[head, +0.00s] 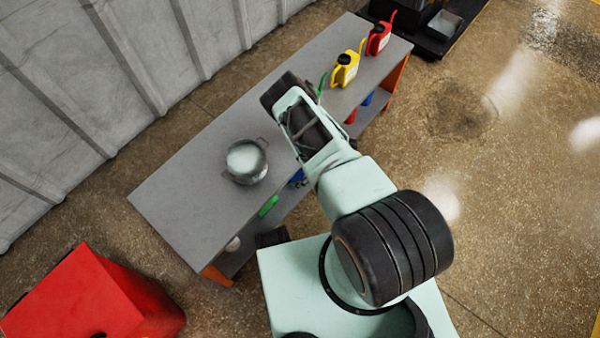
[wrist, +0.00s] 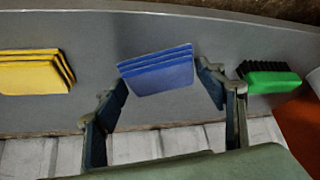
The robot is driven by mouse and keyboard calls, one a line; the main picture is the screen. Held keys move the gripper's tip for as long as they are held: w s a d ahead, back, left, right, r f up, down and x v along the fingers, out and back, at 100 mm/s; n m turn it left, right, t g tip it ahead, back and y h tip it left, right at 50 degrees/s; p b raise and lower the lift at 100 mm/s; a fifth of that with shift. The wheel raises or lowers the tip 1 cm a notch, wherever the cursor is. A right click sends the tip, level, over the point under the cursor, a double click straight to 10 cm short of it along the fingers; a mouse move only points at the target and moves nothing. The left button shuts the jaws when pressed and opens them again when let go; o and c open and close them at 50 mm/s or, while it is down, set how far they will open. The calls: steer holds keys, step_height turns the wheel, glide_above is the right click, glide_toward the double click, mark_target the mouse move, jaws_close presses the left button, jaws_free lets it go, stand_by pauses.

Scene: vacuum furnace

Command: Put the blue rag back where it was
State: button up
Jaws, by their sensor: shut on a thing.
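The blue rag (wrist: 157,72) looks like a folded, layered pad. It sits between the two fingers of my gripper (wrist: 162,80) in the wrist view, and the gripper is shut on it. Grey bench top (wrist: 220,30) shows behind it; I cannot tell whether the rag touches it. In the head view my gripper (head: 282,93) is over the far long side of the grey workbench (head: 185,190), and the rag is hidden there behind the gripper.
A yellow pad (wrist: 35,72) lies left of the rag and a green brush (wrist: 268,78) right of it. A metal pot (head: 246,162), a yellow can (head: 345,70) and a red can (head: 379,38) stand on the bench. A pale ribbed wall (head: 130,60) runs behind.

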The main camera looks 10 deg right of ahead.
steer(key=shift+f, duration=0.2)
steer(key=o, duration=1)
steer(key=shift+r, duration=0.25)
steer(key=p+v, duration=0.4)
steer(key=v, duration=0.8)
